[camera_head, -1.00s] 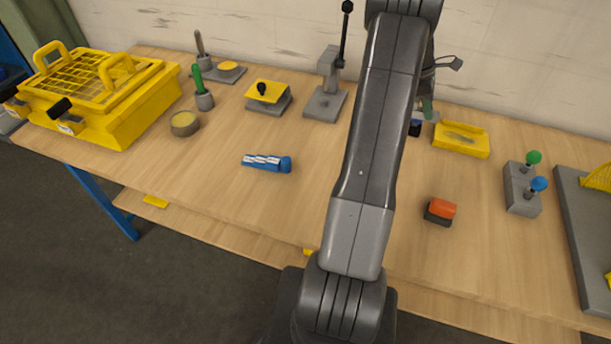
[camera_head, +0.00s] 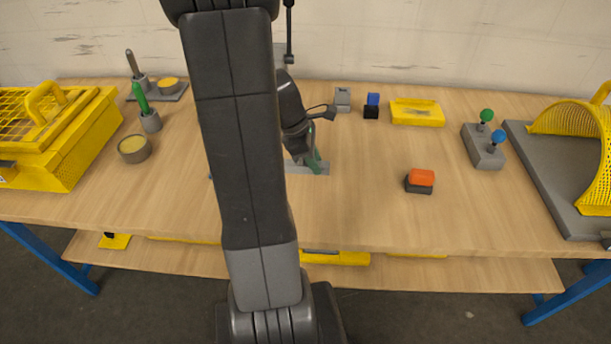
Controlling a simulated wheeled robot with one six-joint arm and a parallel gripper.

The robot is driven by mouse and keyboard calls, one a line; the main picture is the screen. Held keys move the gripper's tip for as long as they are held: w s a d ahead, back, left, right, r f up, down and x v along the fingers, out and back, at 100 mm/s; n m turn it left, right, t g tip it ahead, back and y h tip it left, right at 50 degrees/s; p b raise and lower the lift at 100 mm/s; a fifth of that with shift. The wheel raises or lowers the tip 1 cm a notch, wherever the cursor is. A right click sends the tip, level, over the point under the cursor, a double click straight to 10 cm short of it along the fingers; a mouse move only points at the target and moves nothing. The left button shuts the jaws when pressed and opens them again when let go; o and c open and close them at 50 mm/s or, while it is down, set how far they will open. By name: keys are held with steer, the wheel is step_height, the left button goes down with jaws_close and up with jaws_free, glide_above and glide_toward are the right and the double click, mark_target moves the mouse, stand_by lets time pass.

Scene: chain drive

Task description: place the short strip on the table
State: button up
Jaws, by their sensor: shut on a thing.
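My gripper (camera_head: 312,160) is partly visible to the right of my arm, pointing down at the middle of the table (camera_head: 370,215). It is shut on the short strip (camera_head: 322,169), a flat grey bar. The strip lies level, just above the wooden top or touching it; I cannot tell which. My arm hides the strip's middle and part of its left side.
An orange-and-black block (camera_head: 420,181) sits to the right of the strip. A yellow tray (camera_head: 417,113), a blue-and-black block (camera_head: 372,105) and a grey block with knobs (camera_head: 483,147) stand farther back and right. The table front is clear.

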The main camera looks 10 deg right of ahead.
mark_target(319, 189)
steer(key=shift+f+b, duration=0.4)
steer(key=shift+f, duration=2.9)
steer(key=shift+f, duration=0.1)
steer(key=shift+f, duration=0.2)
steer(key=o, duration=1)
steer(key=shift+r, duration=0.1)
steer(key=shift+r, duration=0.1)
steer(key=shift+r, duration=0.25)
steer(key=p+v, duration=0.1)
steer(key=v, duration=1)
steer(key=shift+w+a+r+p, duration=0.15)
steer(key=shift+r+p, duration=0.2)
